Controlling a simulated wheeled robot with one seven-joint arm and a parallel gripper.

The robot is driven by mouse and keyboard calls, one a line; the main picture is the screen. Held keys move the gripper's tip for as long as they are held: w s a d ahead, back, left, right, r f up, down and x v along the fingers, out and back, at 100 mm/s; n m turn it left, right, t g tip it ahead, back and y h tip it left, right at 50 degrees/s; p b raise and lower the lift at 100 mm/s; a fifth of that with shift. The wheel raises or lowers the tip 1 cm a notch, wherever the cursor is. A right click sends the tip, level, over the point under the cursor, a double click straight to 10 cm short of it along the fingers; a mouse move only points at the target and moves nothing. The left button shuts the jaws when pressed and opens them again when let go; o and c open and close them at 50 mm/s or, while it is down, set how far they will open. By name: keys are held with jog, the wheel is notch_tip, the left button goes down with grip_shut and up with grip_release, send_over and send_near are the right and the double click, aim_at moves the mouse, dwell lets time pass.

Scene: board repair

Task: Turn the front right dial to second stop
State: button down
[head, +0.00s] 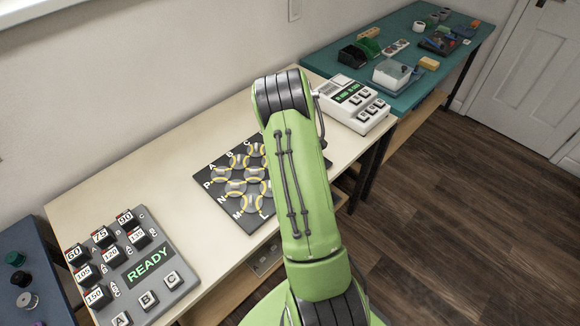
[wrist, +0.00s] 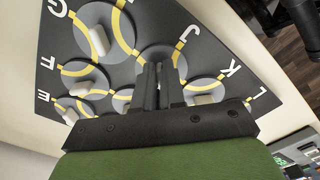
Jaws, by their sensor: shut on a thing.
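The dark dial board (head: 212,196) lies on the pale table, partly hidden behind my green arm. It carries several round dials with white knobs, yellow arcs and white letters. In the wrist view, my gripper (wrist: 160,68) is over a grey dial (wrist: 157,53) by the letter J, its fingers shut on that dial's knob. The knob is hidden by the fingers, so its pointing direction cannot be told. Another dial shows its white knob (wrist: 98,41) at the upper left, and one more knob (wrist: 206,100) shows to the right. In the head view my gripper is hidden by my arm.
A grey panel (head: 190,262) with a green READY display and several buttons stands at the left. A white keypad device (head: 370,122) stands right of the board. A teal table (head: 440,68) with boxes and small items is at the back right. Wooden floor is clear at the right.

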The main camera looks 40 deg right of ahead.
jog(key=c, duration=1.2)
grip_release()
notch_tip(320, 180, up, 16)
jog(key=p, duration=0.3)
jog(key=shift+f, duration=0.1)
